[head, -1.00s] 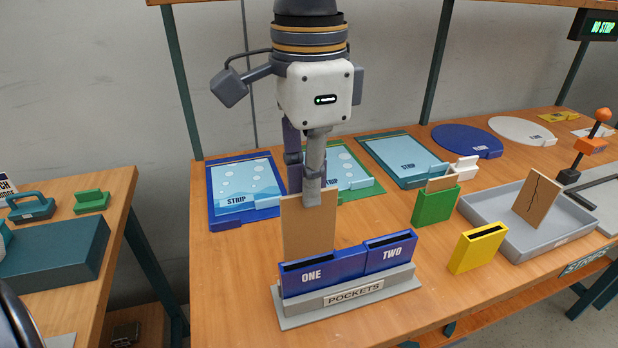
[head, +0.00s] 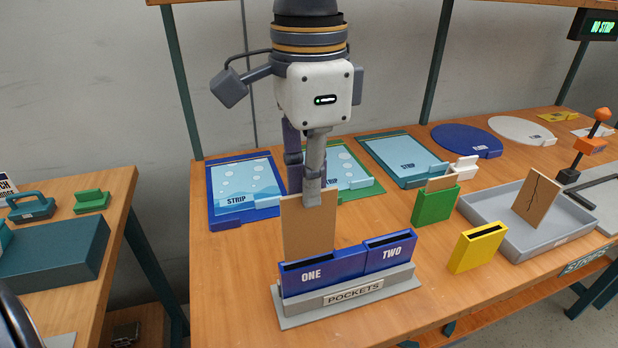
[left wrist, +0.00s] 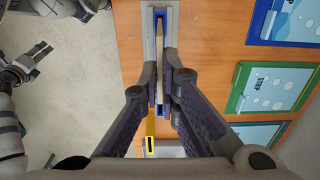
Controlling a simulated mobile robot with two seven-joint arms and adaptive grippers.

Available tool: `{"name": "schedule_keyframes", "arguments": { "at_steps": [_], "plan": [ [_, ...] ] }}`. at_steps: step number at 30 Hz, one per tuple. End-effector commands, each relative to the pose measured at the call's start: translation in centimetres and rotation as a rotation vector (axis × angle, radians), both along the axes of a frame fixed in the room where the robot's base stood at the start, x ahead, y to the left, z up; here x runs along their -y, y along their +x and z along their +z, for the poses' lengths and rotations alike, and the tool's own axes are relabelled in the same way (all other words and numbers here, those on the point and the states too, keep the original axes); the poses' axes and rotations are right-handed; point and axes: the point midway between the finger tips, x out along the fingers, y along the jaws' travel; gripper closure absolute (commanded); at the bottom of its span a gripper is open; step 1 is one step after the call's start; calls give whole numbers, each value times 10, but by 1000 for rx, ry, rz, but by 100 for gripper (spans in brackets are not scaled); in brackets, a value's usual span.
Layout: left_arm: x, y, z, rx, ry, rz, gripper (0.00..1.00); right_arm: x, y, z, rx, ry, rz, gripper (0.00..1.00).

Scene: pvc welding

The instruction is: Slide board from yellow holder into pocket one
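A plain brown board (head: 308,228) stands upright in my left gripper (head: 312,190), whose fingers are shut on its top edge. The board also shows edge-on between the fingers in the left wrist view (left wrist: 158,75). Its lower edge is at the back of the dark slot of blue pocket one (head: 312,277); I cannot tell whether it is in the slot or just behind or above it. The yellow holder (head: 477,249) stands to the right with an empty slot.
Blue pocket two (head: 390,253) adjoins pocket one on the grey pockets base (head: 345,300). A green holder (head: 434,206) with a board and a grey tray (head: 545,238) with a cracked board (head: 536,200) stand right. Strip panels (head: 243,190) lie behind.

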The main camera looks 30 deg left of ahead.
Motion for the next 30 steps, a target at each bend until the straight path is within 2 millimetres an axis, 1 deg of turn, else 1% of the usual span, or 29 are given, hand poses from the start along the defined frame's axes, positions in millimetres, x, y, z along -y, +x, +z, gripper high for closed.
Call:
{"name": "schedule_keyframes", "arguments": {
  "at_steps": [30],
  "plan": [
    [0,0,-26,-2,1,0,100,0,0,0,0,0,0,60]
  ]
}}
